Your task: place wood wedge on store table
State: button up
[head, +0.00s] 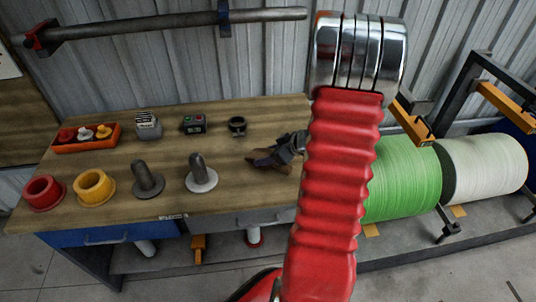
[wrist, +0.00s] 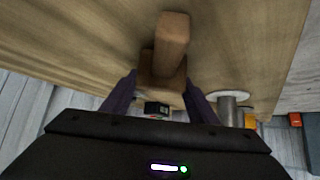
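The wood wedge (wrist: 172,42) is a brown block with a long narrow part and a wider base in the wrist view. My gripper (wrist: 161,79) has one dark finger on each side of that base, with the tips against it and no clear gap. In the head view my gripper (head: 272,160) is low over the right end of the wooden-topped table (head: 120,178), partly behind my red arm. A brown bit of the wedge shows by the fingers there. Whether the wedge touches the tabletop is hard to tell.
On the table stand a red ring (head: 43,193), a yellow ring (head: 94,187), two grey posts on round bases (head: 147,180), an orange tray (head: 87,138) and several small devices along the back. Green (head: 403,178) and white rolls (head: 484,167) are at right.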

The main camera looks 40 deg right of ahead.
jog(key=o, duration=0.4)
jog(key=shift+c, duration=0.2)
jog(key=v, duration=1.2)
jog(key=shift+s+a+r, duration=0.1)
dwell(0.4)
